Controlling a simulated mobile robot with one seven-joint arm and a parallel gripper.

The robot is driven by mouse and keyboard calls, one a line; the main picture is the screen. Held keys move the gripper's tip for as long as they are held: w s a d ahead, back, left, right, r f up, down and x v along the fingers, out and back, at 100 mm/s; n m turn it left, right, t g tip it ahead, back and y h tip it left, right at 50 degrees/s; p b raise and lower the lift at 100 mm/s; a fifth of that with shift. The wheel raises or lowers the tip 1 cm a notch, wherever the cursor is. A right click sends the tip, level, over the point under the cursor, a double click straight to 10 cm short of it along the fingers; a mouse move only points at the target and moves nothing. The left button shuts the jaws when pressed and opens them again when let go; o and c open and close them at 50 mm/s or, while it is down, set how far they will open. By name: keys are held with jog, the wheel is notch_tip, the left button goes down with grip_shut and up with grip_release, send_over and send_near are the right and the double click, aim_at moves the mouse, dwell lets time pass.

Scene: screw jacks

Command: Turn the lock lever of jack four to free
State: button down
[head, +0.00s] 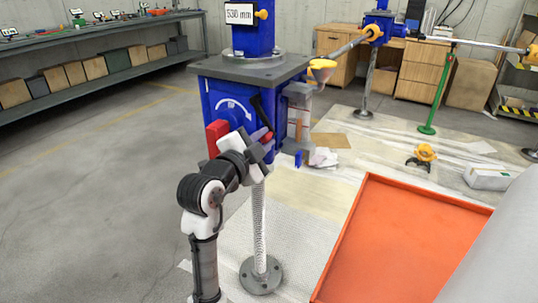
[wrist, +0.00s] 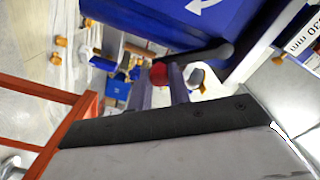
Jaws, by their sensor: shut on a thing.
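A blue screw jack (head: 222,92) stands in front of me with a white curved arrow on its face; no jack number is readable. Its black lock lever (head: 258,108) slants down to a red knob (head: 267,136). In the wrist view the dark lever (wrist: 205,54) runs across the blue housing (wrist: 160,18), with the red knob (wrist: 159,72) at its end. My gripper (head: 263,147) is at the knob. In the wrist view its two fingers (wrist: 161,90) are shut on the knob, one on each side. The fingers partly hide the knob.
A red block (head: 216,138) is on the jack's left side, close to my wrist. An orange tray (head: 405,240) lies to the right. The floor at left is clear.

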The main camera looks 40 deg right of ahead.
jog(key=shift+w+a+f+m+b, duration=0.3)
jog(key=shift+w+m+b, duration=0.45)
jog(key=shift+m+b, duration=0.55)
jog(key=shift+w+a+f+m+b, duration=0.3)
jog(key=shift+w+m+b, duration=0.55)
jog(key=shift+b, duration=0.6)
jog(key=shift+w+a+f+m+b, duration=0.3)
jog(key=shift+w+m+b, duration=0.35)
jog(key=shift+m+b, duration=0.7)
jog(key=c, duration=1.3)
grip_release()
jog(key=shift+r, duration=0.1)
jog(key=shift+a, duration=0.1)
jog(key=v, duration=1.3)
jog(key=shift+a, duration=0.35)
jog(key=shift+s, duration=0.15)
